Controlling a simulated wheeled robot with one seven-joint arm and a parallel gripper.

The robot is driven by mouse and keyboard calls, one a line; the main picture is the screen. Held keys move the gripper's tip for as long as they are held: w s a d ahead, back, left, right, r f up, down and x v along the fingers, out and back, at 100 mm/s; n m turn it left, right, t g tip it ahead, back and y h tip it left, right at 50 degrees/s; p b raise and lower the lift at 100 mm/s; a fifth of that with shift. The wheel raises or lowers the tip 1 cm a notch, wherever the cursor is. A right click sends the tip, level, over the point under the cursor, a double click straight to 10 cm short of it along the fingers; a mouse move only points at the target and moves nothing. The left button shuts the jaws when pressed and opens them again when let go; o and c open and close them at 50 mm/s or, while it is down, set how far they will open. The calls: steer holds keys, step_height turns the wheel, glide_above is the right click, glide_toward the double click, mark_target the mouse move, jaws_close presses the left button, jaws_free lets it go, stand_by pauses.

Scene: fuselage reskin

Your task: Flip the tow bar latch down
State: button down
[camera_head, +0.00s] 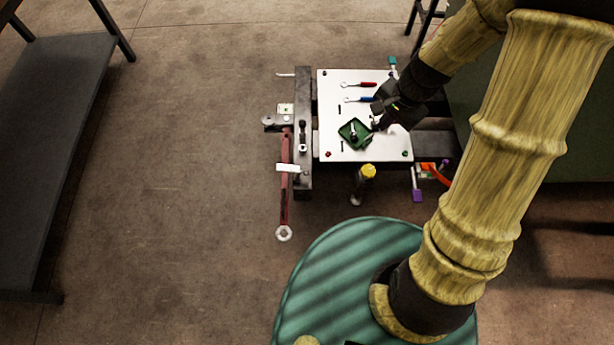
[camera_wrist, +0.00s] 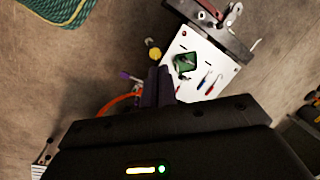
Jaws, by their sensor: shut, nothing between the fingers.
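The red tow bar (camera_head: 285,205) runs toward the bottom of the head view, left of a dark metal beam (camera_head: 304,90), and ends in a pale ring (camera_head: 283,233). A white piece (camera_head: 288,168) lies across the bar. A small metal lever-like part (camera_head: 302,135) sits on the beam; I cannot tell which part is the latch. In the wrist view part of the red bar (camera_wrist: 209,9) shows at the top edge. My gripper (camera_head: 378,123) is over the white panel's right side, apart from the tow bar. Its fingers (camera_wrist: 158,72) are together and empty.
The white panel (camera_head: 335,85) carries a green tray (camera_head: 347,140) and red- and blue-handled tools. A yellow-capped post (camera_head: 369,171) stands at its front. An orange curved part (camera_head: 437,174) is at right. A dark table (camera_head: 60,90) stands far left; open floor lies between.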

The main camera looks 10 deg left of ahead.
mark_target(306, 173)
steer(key=w+a+f+m+y+b, duration=0.1)
steer(key=a+f+m+b, duration=0.2)
steer(key=f, duration=0.8)
steer(key=w+a+f+m+g+y+b, duration=0.1)
steer(key=w+a+f+m+b, duration=0.1)
steer(key=f+b, duration=0.5)
steer(key=w+a+f+m+g+y+b, duration=0.1)
steer(key=a+f+b, duration=0.4)
steer(key=f, duration=1)
steer(key=w+a+m, duration=0.1)
steer(key=m, duration=0.1)
steer(key=shift+a+m, duration=0.2)
steer(key=shift+m, duration=0.2)
steer(key=shift+f, duration=0.15)
steer(key=a+f+b, duration=0.1)
steer(key=a+f, duration=0.1)
steer(key=s+a+f+b, duration=0.1)
steer(key=a+f+b, duration=0.1)
steer(key=a+f, duration=0.1)
steer(key=s+a+f+b, duration=0.1)
steer(key=a+f, duration=0.1)
steer(key=a, duration=0.1)
steer(key=shift+f+b, duration=0.4)
steer(key=shift+s+a+r, duration=0.1)
steer(key=shift+a+r, duration=0.05)
steer(key=shift+a, duration=0.1)
steer(key=shift+r+p, duration=0.15)
steer(key=shift+p, duration=0.3)
steer(key=shift+a+p, duration=0.15)
steer(key=shift+p, duration=0.15)
